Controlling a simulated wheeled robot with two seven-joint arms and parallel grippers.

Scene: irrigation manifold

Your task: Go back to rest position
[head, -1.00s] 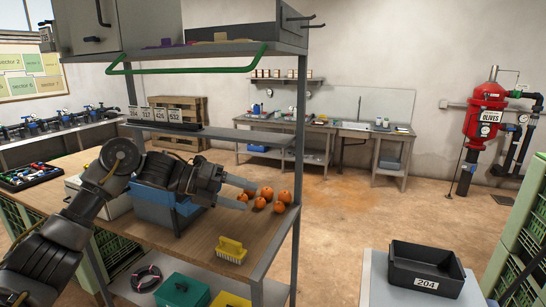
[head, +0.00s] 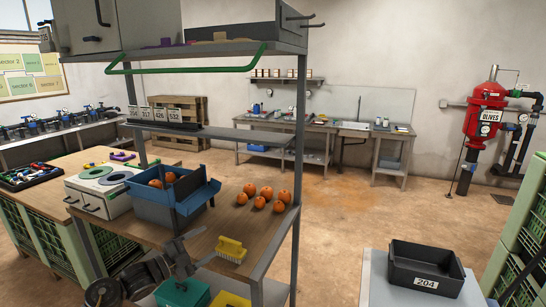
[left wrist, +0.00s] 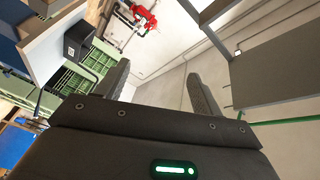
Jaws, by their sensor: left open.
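My left gripper (head: 194,249) is low in the head view, in front of the workbench (head: 150,235), near the yellow brush (head: 231,249). Its two fingers also show in the left wrist view (left wrist: 160,80); they are spread apart with nothing between them. The left forearm comes in low at the bottom left. My right gripper is in neither view. Several orange fruits (head: 262,197) lie loose on the bench, and a few more (head: 162,180) sit in the blue bin (head: 160,212).
A metal shelf frame (head: 297,150) with a green rail (head: 190,70) rises over the bench. A white two-ring appliance (head: 90,197) stands left of the bin. A green box (head: 183,293) is on the lower shelf. A black crate (head: 425,262) stands at the right. The middle floor is clear.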

